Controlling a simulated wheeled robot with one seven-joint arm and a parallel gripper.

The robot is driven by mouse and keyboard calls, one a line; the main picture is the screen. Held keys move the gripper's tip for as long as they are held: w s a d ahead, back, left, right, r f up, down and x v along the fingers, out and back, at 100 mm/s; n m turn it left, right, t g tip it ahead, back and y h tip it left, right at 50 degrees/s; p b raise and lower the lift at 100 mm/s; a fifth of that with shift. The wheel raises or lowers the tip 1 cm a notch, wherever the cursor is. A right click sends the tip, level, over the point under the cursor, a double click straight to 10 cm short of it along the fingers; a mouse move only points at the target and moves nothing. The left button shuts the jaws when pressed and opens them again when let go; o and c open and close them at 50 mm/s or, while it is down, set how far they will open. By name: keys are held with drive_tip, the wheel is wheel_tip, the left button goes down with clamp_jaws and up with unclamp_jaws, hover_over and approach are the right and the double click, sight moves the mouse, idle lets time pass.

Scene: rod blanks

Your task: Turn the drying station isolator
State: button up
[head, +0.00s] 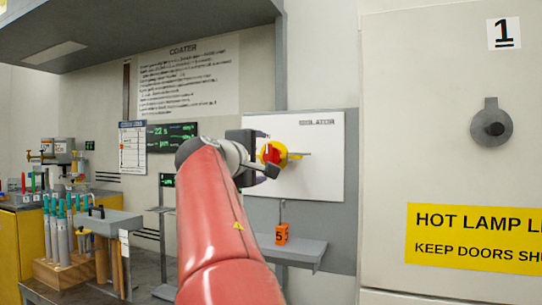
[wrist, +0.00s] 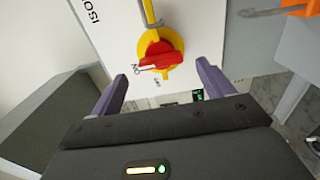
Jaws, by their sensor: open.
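The isolator is a red rotary handle (head: 271,154) on a round yellow base (head: 282,155), mounted on a white panel (head: 318,180) on the wall. In the wrist view the red handle (wrist: 160,60) lies roughly crosswise on its yellow base (wrist: 160,40), with small lettering beside and below it. A thin metal piece shows at the yellow base's edge. My gripper (head: 265,160) is open in front of the isolator. In the wrist view its two purple fingers (wrist: 162,80) stand either side of the handle's lower part, apart from it. Contact is not visible.
An orange tag marked 5 (head: 282,233) stands by a grey shelf (head: 292,250) below the panel. A large pale cabinet (head: 450,170) with a dark round knob (head: 491,122) is at right. A bench with tools in a wooden block (head: 75,272) is at left.

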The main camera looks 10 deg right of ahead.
sight(267, 155)
drive_tip(key=p+x, duration=0.1)
drive_tip(key=x, duration=0.3)
drive_tip(key=shift+w+d+r+p, duration=0.1)
drive_tip(key=shift+w+r+p, duration=0.05)
drive_tip(key=shift+p, duration=0.25)
drive_tip(key=shift+w+d, duration=0.35)
drive_tip(key=shift+w, duration=0.15)
drive_tip(key=shift+f, duration=0.2)
drive_tip(key=c, duration=1.4)
